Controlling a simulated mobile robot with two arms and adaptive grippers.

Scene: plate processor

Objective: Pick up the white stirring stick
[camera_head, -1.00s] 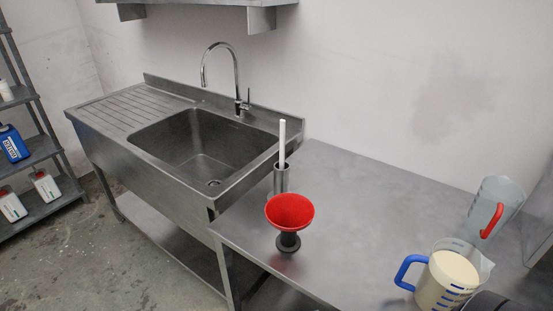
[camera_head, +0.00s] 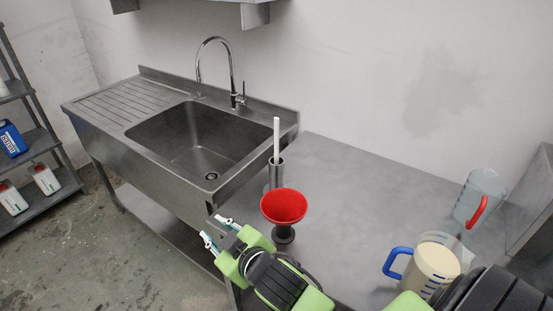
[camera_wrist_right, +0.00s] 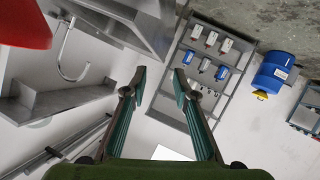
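The white stirring stick (camera_head: 276,138) stands upright in a metal cylinder holder (camera_head: 277,172) on the steel table, beside the sink's right edge. The lower part of the stick is hidden inside the holder. My right gripper (camera_head: 212,237) is in front of the table's left front edge, nearer to me than the stick and to its left, and apart from it. In the right wrist view its two fingers (camera_wrist_right: 160,82) are spread with nothing between them. The stick is not visible in that view. My left gripper is not in view.
A red funnel (camera_head: 284,205) on a dark stand is just in front of the holder, close to my right arm; its red edge shows in the wrist view (camera_wrist_right: 22,25). A filled jug (camera_head: 436,262) and a clear jug (camera_head: 478,190) stand right. The sink (camera_head: 195,140) is left.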

